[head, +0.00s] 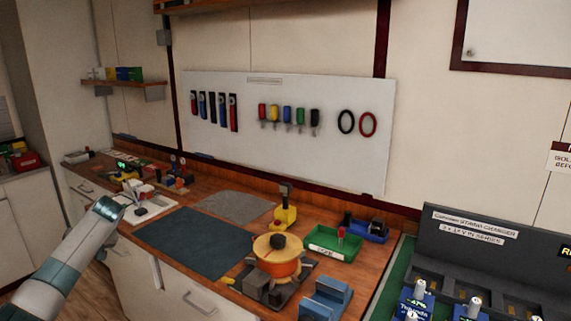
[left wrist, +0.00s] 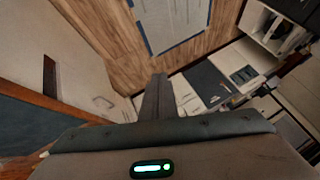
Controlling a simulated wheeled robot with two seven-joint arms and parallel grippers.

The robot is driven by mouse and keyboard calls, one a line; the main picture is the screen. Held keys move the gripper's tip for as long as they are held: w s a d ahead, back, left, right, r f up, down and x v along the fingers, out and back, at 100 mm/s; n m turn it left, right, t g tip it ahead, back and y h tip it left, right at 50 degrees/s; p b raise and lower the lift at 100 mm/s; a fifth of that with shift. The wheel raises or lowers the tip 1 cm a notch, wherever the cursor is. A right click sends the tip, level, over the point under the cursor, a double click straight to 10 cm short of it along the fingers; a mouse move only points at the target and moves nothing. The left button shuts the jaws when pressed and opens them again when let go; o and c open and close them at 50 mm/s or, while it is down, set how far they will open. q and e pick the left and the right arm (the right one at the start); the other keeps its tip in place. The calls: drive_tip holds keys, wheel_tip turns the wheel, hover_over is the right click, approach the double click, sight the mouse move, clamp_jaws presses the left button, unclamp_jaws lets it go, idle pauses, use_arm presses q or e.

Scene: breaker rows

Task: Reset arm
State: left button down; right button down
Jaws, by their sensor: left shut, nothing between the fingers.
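My left arm (head: 75,255) comes in from the left in the head view and reaches up to the left part of the wooden workbench. Its end is beside the bench's front edge, near a small white device (head: 150,207). In the left wrist view my left gripper (left wrist: 160,78) is shut and empty, its dark fingers together, pointing out over the floor, clear of any object. My right gripper is in neither view.
The bench holds a dark mat (head: 190,243), an orange round-topped device (head: 279,258), a green tray (head: 332,243) and a blue block (head: 326,298). A dark charger rack (head: 490,245) stands at right. The left wrist view shows wooden floor (left wrist: 105,40) and pale cabinets.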

use_arm(q)
drive_tip(key=s+a+f+m, duration=0.25)
drive_tip(key=s+f, duration=0.55)
drive_tip(key=f, duration=0.6)
drive_tip(key=s+a+f+m+h, duration=0.1)
drive_tip(key=s+a+f+m, duration=0.15)
drive_tip(key=s+f, duration=0.75)
drive_tip(key=s+a+f+m, duration=0.1)
drive_tip(key=s+f+m, duration=0.3)
drive_tip(key=f, duration=1.3)
drive_tip(key=s+a+f+m+h, duration=0.15)
drive_tip(key=s+f, duration=0.35)
drive_tip(key=s, duration=0.9)
drive_tip(key=s+f+m, duration=0.2)
drive_tip(key=s+f, duration=0.4)
drive_tip(key=s, duration=0.9)
drive_tip(key=s+a+f+m, duration=0.15)
drive_tip(key=s+f, duration=0.35)
drive_tip(key=s, duration=0.9)
drive_tip(key=s+d+f+h+b, duration=0.1)
drive_tip(key=d+f, duration=0.4)
drive_tip(key=d, duration=1)
drive_tip(key=s+d+f+n+h, duration=0.1)
drive_tip(key=d+f, duration=0.4)
drive_tip(key=d, duration=1.1)
drive_tip(key=s+d+f+n+h+b, duration=0.1)
drive_tip(key=d+f+h, duration=0.2)
drive_tip(key=d, duration=1.2)
wheel_tip(320, 180, down, 2)
drive_tip(key=shift+d+h+b, duration=0.35)
